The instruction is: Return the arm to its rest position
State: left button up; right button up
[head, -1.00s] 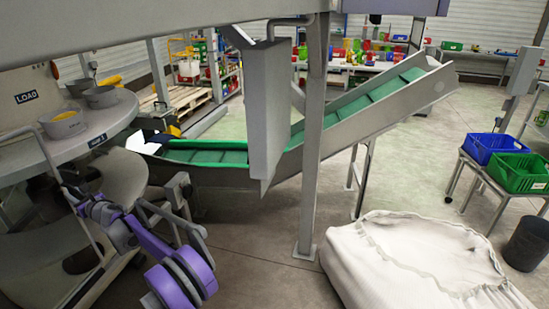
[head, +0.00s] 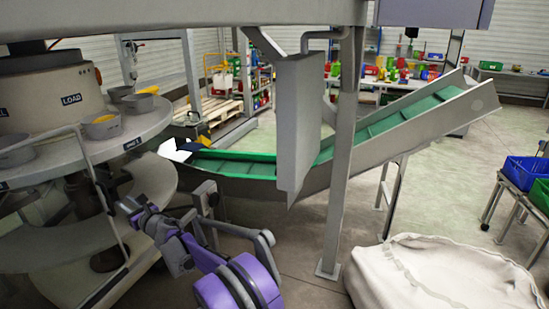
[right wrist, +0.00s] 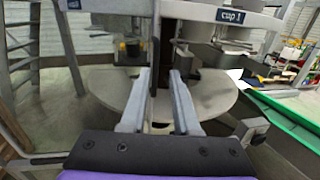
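My right arm comes up from the bottom of the head view, and its gripper (head: 127,206) is beside the round two-level machine at the left. In the right wrist view the two grey fingers of my right gripper (right wrist: 161,78) stand apart with nothing between them. They point towards the machine's lower round plate (right wrist: 105,90), below the edge marked "cup 1" (right wrist: 235,17). I cannot tell the exact distance to the plate. My left gripper is not in view.
Grey cups (head: 101,125) stand on the machine's upper disc (head: 85,150). A green inclined conveyor (head: 390,130) and a grey post (head: 342,160) stand to the right. A large white sack (head: 440,275) is at the lower right. Some open floor (head: 300,235) lies between.

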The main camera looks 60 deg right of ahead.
dwell(0.3)
jog(key=s+a+m+g+h, duration=0.1)
jog(key=s+a+m+g, duration=0.1)
jog(key=s+a+m, duration=0.5)
jog(key=s+a+m+g+h, duration=0.2)
jog(key=s+m+g, duration=0.1)
jog(key=s+m, duration=0.75)
jog(key=s+a+f+m+g+y, duration=0.1)
jog(key=s+a+f+m+g, duration=0.1)
jog(key=s+a+f+m, duration=0.3)
jog(key=s+a+f+m+g+y, duration=0.2)
jog(key=s+a+f+m, duration=0.3)
jog(key=s, duration=0.8)
jog(key=s+a+f+m+g+y, duration=0.2)
jog(key=s+a+f+m, duration=0.3)
jog(key=s, duration=0.4)
jog(key=shift+a+f+m+g, duration=0.3)
jog(key=shift+f+m+g, duration=0.4)
jog(key=shift+m, duration=0.35)
jog(key=shift+s+d, duration=0.15)
jog(key=shift+s, duration=0.05)
